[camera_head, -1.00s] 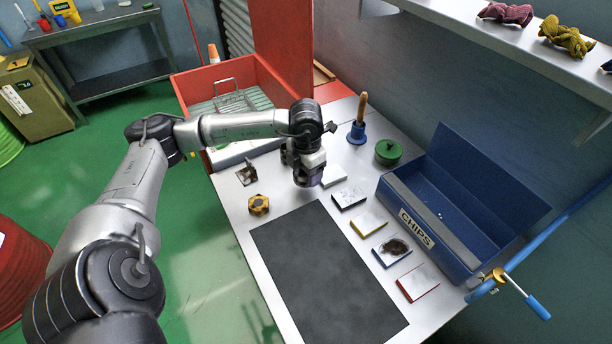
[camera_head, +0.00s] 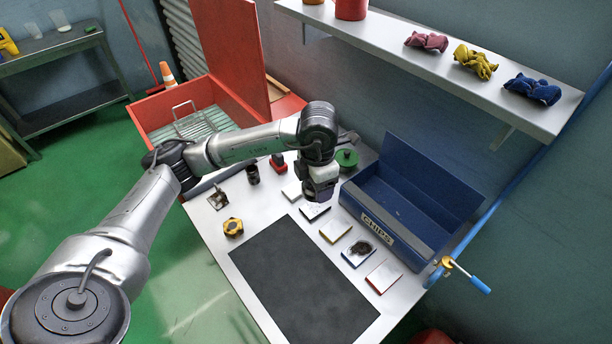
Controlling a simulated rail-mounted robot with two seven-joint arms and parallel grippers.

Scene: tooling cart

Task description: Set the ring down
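My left gripper (camera_head: 320,196) comes in from the left and points down over the far end of a row of small pads, beside the blue chip box. Its fingertips are small and dark here, and I cannot tell whether they hold anything. No ring can be made out for sure. A yellow and black piece (camera_head: 233,227) with a dark centre lies on the light bench top (camera_head: 206,222), left of the dark mat (camera_head: 300,285). My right gripper is not in view.
The pads include a blue-edged one (camera_head: 358,254) with a dark smudge and a red-edged one (camera_head: 384,277). An open blue box (camera_head: 375,222) marked CHIPS stands at the right. A green lidded pot (camera_head: 346,160) stands behind. A shelf (camera_head: 400,62) with rags overhangs the back.

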